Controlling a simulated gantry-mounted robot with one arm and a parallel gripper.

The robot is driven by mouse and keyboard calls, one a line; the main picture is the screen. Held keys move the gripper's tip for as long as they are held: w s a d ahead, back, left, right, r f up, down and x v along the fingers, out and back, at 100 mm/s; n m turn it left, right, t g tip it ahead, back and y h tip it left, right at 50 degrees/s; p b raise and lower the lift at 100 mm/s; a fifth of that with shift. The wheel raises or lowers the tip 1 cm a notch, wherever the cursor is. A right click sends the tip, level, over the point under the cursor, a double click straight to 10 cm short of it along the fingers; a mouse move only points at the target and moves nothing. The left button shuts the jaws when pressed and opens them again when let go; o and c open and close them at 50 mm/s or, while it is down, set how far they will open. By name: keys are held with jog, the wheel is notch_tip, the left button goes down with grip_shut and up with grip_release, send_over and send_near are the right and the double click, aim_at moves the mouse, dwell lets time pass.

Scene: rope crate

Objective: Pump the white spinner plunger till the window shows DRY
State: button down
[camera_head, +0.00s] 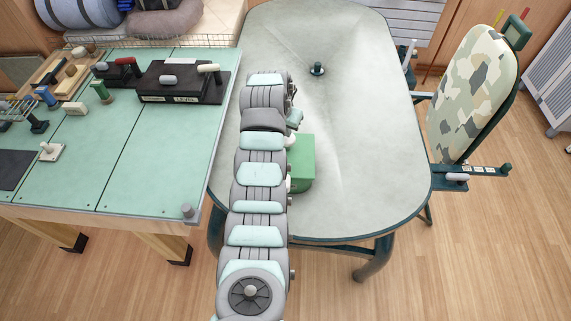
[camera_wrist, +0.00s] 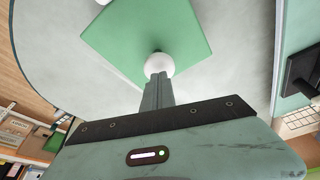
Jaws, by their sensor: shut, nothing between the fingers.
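The spinner is a green box (camera_head: 305,160) on the grey oval table, partly hidden behind my arm in the head view. Its green top also shows in the wrist view (camera_wrist: 185,30). The plunger's round white knob (camera_wrist: 158,63) stands over that top in the wrist view. My gripper (camera_wrist: 157,80) is shut and empty, its fingertips at the near edge of the knob. I cannot tell whether they touch it. A bit of white (camera_wrist: 103,2) shows at the box's far edge. No window or DRY reading can be made out.
The grey oval table (camera_head: 370,150) is mostly clear, with a small dark fitting (camera_head: 317,69) toward the back. A green workbench (camera_head: 150,150) with several tools and blocks stands at left. A camouflage-covered board (camera_head: 470,90) stands at right.

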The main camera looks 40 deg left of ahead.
jog(key=shift+f, duration=0.1)
dwell(0.7)
jog(key=shift+f+b, duration=0.95)
jog(key=shift+f, duration=1.3)
jog(key=shift+r, duration=0.1)
jog(key=shift+r+p, duration=0.45)
jog(key=shift+r, duration=1.8)
jog(key=shift+f, duration=0.1)
